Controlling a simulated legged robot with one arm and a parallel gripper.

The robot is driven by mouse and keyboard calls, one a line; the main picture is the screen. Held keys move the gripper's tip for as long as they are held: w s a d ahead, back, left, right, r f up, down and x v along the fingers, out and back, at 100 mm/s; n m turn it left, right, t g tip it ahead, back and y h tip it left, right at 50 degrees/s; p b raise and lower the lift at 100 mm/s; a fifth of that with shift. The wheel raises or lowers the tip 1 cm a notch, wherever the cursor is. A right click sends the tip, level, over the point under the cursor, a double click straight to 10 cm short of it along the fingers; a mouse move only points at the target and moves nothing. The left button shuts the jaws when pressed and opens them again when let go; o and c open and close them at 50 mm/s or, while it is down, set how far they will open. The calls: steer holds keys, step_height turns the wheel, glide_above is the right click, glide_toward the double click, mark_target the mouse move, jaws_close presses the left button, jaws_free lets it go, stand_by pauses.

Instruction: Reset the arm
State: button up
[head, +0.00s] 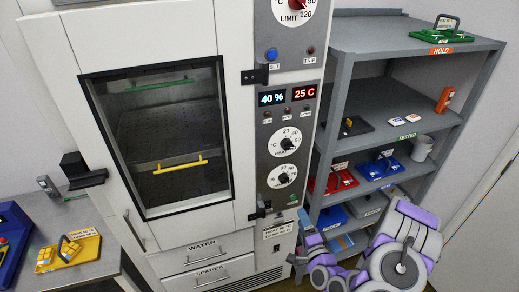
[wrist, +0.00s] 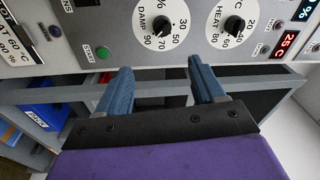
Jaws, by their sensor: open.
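My gripper (wrist: 161,92) is open and empty in the wrist view, its two blue ridged fingers apart below the dials of the control panel. My purple and grey arm (head: 400,252) shows at the lower right of the head view, in front of the shelf. The white test chamber (head: 60,60) stands at the left with its windowed door closed. Its grey panel (head: 262,130) carries dials and displays reading 40 % and 25 C. The panel (wrist: 120,40) also shows in the wrist view, with a green button (wrist: 103,52) left of the fingers.
A grey shelf (head: 375,35) at the right holds red, blue and green trays, a mug (head: 422,148) and small devices. A bench at the lower left bears a yellow tray (head: 85,249) and a blue tray (head: 12,222). A wall and door edge bound the right side.

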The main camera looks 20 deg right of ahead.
steer(key=w+a+f+n+g+y+b, duration=0.25)
steer(key=a+n+g+y, duration=0.2)
steer(key=n, duration=0.25)
steer(key=s+a+r+n+g+h+b, duration=0.1)
steer(key=s+a+r+n+g+b, duration=0.1)
steer(key=s, duration=0.9)
steer(key=s+a+r+n+g+h+b, duration=0.1)
steer(key=s+a+r+n+g+b, duration=0.1)
steer(key=s+a+r+n+g, duration=0.2)
steer(key=s+a+r+n+g+h+b, duration=0.1)
steer(key=s+a+r+g, duration=0.7)
steer(key=s, duration=1.2)
steer(key=r+n+g+b, duration=0.1)
steer(key=n+g, duration=0.1)
steer(key=shift+s+r+n, duration=0.15)
steer(key=shift+r+n, duration=0.15)
steer(key=shift+h, duration=0.25)
